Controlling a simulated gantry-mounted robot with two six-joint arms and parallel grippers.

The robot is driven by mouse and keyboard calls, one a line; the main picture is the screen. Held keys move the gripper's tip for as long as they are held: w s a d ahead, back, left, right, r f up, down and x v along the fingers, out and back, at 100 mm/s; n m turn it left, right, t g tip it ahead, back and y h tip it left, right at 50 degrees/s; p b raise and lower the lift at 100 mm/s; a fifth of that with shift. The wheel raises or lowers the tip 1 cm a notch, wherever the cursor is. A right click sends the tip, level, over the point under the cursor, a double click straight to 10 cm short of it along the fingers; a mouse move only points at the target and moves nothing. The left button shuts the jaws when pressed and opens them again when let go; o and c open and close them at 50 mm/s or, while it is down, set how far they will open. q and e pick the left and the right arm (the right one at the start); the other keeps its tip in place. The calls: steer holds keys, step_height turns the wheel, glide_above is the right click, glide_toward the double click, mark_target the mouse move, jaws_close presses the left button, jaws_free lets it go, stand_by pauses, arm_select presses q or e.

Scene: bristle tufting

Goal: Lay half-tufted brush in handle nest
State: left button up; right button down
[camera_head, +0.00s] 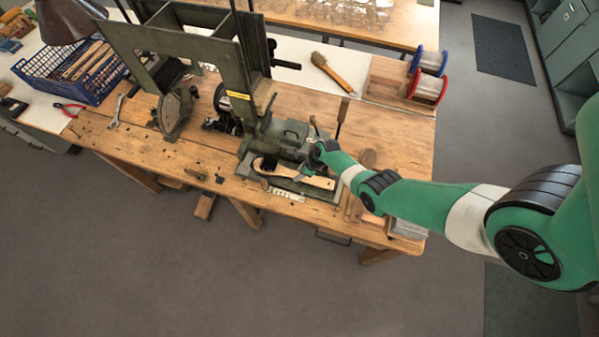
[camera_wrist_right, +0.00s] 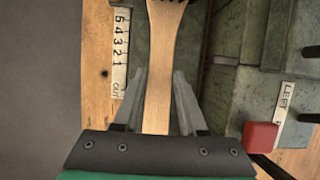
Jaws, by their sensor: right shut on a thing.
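The brush has a pale wooden handle (camera_head: 319,183) and lies over the green machine's low front bed. My left gripper is not in view.
The green tufting machine (camera_head: 290,133) stands on the wooden bench (camera_head: 400,125). A numbered scale (camera_wrist_right: 120,45) and red block (camera_wrist_right: 260,136) are near the gripper. Another brush (camera_head: 335,75), wire spools (camera_head: 428,88) and a blue crate (camera_head: 65,70) lie farther back. The left front bench is mostly clear.

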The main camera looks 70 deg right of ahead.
steer(key=shift+f+b, duration=0.5)
stand_by(0.4)
jaws_free()
stand_by(0.4)
steer(key=shift+r, duration=0.15)
step_height(320, 180, up, 7)
steer(key=p, duration=0.7)
stand_by(0.5)
